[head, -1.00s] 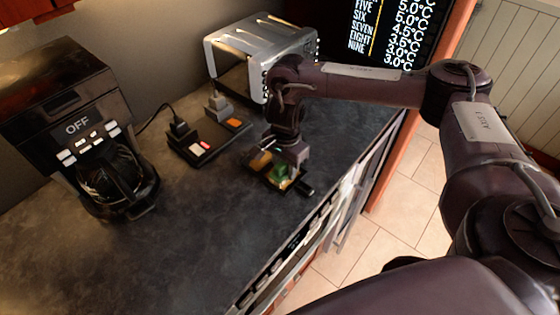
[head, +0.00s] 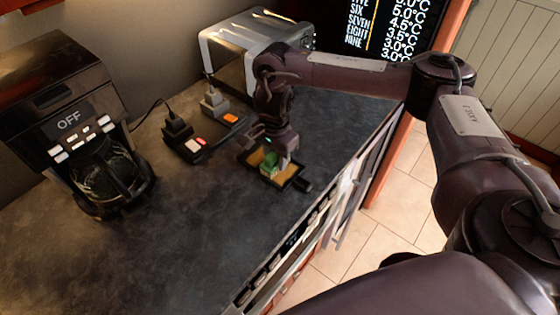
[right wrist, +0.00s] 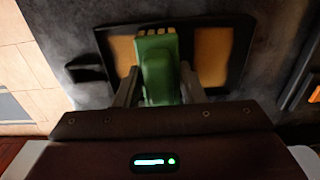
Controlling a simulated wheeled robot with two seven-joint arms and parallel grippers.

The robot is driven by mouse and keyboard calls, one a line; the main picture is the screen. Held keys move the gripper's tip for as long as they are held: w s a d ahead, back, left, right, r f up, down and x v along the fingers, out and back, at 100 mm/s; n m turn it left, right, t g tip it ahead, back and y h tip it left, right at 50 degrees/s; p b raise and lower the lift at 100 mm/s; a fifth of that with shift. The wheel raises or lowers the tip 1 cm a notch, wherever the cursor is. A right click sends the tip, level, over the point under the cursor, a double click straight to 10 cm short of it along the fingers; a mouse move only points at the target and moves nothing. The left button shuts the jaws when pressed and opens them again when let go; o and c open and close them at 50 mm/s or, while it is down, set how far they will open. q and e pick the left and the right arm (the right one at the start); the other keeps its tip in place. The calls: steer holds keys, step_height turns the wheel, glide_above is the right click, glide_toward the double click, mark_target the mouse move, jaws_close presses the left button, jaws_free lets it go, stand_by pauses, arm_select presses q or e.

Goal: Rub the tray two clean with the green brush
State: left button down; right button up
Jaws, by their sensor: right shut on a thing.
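My right gripper (head: 272,157) is over a small dark tray (head: 247,160) on the countertop and is shut on the green brush (head: 269,161). In the right wrist view, the brush (right wrist: 159,68) stands between the two fingers (right wrist: 160,85), with pale bristle tips at its far end. The tray (right wrist: 243,32) lies under it, with orange-yellow patches inside on both sides of the brush. The tray's short black handle (head: 303,185) points toward the counter's front edge. I cannot tell whether the bristles touch the tray floor. My left gripper is not in view.
A black coffee maker (head: 66,95) with a glass jug stands at the left. A silver toaster (head: 255,45) stands behind the tray. A power strip (head: 190,148) with plugs lies left of the tray. The counter's front left is clear.

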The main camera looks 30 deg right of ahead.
steer(key=shift+w, duration=0.1)
steer(key=shift+w+a+b, duration=0.15)
steer(key=shift+w+a, duration=0.1)
steer(key=shift+w, duration=0.35)
steer(key=shift+w+a+b, duration=0.15)
steer(key=shift+w+a, duration=0.1)
steer(key=shift+w, duration=0.45)
steer(key=shift+w+a, duration=0.25)
steer(key=shift+w, duration=0.5)
steer(key=shift+w+a, duration=0.25)
steer(key=shift+w, duration=0.45)
steer(key=shift+s+d, duration=0.3)
steer(key=shift+s, duration=0.4)
steer(key=shift+s+d+p, duration=0.2)
steer(key=shift+s+p, duration=0.2)
steer(key=shift+s, duration=0.35)
